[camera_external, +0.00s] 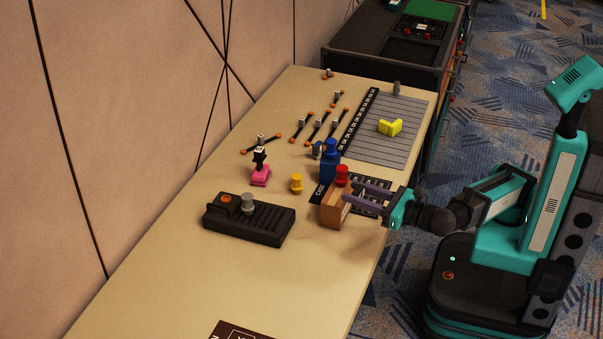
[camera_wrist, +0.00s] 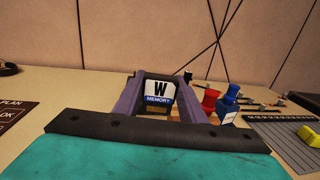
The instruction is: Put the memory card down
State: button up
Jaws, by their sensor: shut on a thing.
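The memory card (camera_wrist: 157,93) shows in the wrist view as a white and blue label reading "W" and "MEMORY". It is upright between the two purple fingers of my gripper (camera_wrist: 160,82), which is shut on it. In the external view my gripper (camera_external: 349,194) is low over the table, at the right side of a brown wooden box (camera_external: 332,212). The card cannot be made out there. Some of the wood shows beside the fingers in the wrist view. I cannot tell whether the card touches the box or table.
A red piece (camera_external: 341,174) and a blue piece (camera_external: 329,163) stand close behind the box. A black console (camera_external: 248,222) sits to the left. The table's front part (camera_external: 280,285) is mostly clear.

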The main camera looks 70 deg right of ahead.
jog(key=s+d+f+n+y+b, duration=0.1)
jog(key=s+d+f+b, duration=0.7)
jog(key=b, duration=1.4)
notch_tip(320, 180, down, 4)
jog(key=shift+s+f+n+y, duration=0.1)
jog(key=shift+s+n+y, duration=0.2)
jog(key=shift+s+y, duration=0.6)
jog(key=w+a+p, duration=0.2)
jog(key=p, duration=0.3)
jog(key=w+a+p, duration=0.3)
jog(key=p, duration=0.2)
jog(key=shift+w+a+f, duration=0.1)
jog(key=shift+w+a, duration=0.1)
jog(key=shift+w, duration=0.1)
jog(key=shift+w+a+p, duration=0.15)
jog(key=shift+a+p, duration=0.05)
jog(key=shift+p, duration=0.75)
jog(key=p, duration=0.3)
jog(key=w+a+p, duration=0.1)
jog(key=p, duration=0.3)
jog(key=shift+w+a+f+p, duration=0.15)
jog(key=shift+w+a+p, duration=0.05)
jog(key=shift+w+p, duration=0.1)
jog(key=shift+w+a+p, duration=0.2)
jog(key=shift+a+p, duration=0.1)
jog(key=shift+p, duration=0.7)
